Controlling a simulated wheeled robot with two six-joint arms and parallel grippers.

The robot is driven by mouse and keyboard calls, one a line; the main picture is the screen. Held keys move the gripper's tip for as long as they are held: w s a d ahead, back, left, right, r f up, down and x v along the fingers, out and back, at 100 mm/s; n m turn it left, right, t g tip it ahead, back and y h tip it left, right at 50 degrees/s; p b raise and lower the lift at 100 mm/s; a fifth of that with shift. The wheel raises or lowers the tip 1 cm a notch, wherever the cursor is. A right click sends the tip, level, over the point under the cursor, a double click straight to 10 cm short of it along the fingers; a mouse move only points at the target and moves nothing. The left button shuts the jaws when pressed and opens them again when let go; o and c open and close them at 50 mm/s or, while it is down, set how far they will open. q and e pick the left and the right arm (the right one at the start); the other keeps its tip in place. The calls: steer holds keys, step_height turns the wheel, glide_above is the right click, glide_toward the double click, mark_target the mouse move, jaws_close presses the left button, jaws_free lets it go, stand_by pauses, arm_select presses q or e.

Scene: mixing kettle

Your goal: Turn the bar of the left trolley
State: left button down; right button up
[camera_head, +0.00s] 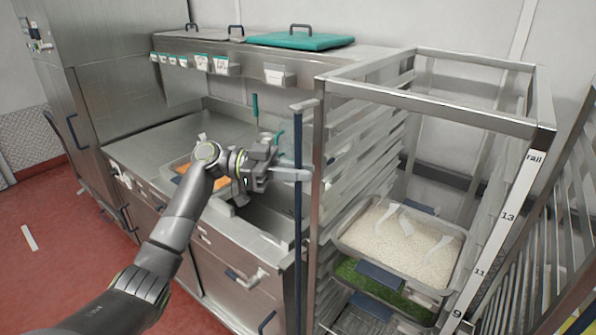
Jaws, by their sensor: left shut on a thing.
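The left trolley (420,102) is a tall steel rack in the middle right. Its bar (298,235) is a dark blue upright rod beside the rack's left front post, joined to it by a metal bracket (305,104) at the top. My left gripper (296,173) reaches in from the left at the bar's upper part, and its fingers are shut on the bar. The fingers hide a short piece of the bar. My right gripper is not in view.
The trolley holds a tray of white grains (398,240) and a tray of green stuff (350,272) below it. A steel counter (130,150) with an orange-filled tray (178,167) stands left, behind my arm. Another rack (560,225) stands close on the right. Red floor (60,245) is free at left.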

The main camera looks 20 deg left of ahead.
arm_select(q)
steer(key=shift+w+d+r+n+t+y+p, duration=0.2)
steer(key=shift+d+n+t+y+p, duration=0.65)
steer(key=shift+n+t+y, duration=1.55)
steer(key=shift+w+d+f+n+t+y+p, duration=0.25)
steer(key=shift+d+n+t+y+p, duration=0.65)
steer(key=shift+n+t+y, duration=1.45)
steer(key=shift+w+d+r+n+t+y+p, duration=0.25)
steer(key=shift+d+n+t+y+p, duration=0.6)
steer(key=shift+n+t+y, duration=1.55)
steer(key=shift+w+d+f+m+t+h, duration=0.15)
steer(key=shift+m+t+h, duration=0.1)
steer(key=shift+t+h, duration=0.45)
steer(key=c, duration=1.5)
jaws_free()
